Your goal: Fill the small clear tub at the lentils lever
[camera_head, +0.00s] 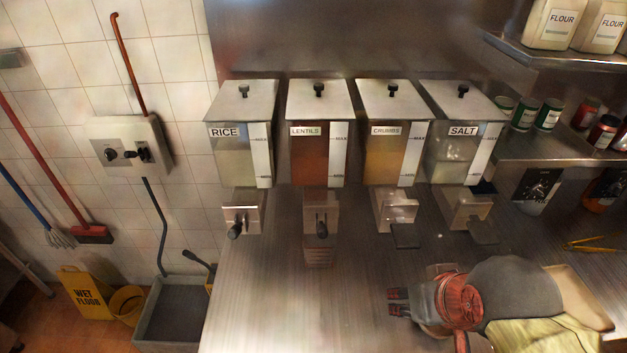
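The lentils dispenser (309,150) is second from the left in a row of dispensers and holds red-brown contents. No tub shows clearly anywhere else. My gripper (398,302) is over the counter, right of and nearer than the lentils spout, with its dark fingertips pointing left. Nothing visible is held, but its opening is too small to judge.
Dispensers for rice (237,160), crumbs (388,150) and salt (455,150) flank the lentils. The steel counter (270,310) is clear at front left. Yellow tongs (592,245) lie at right, near a tan board (590,300). Shelves with jars and flour hang at upper right.

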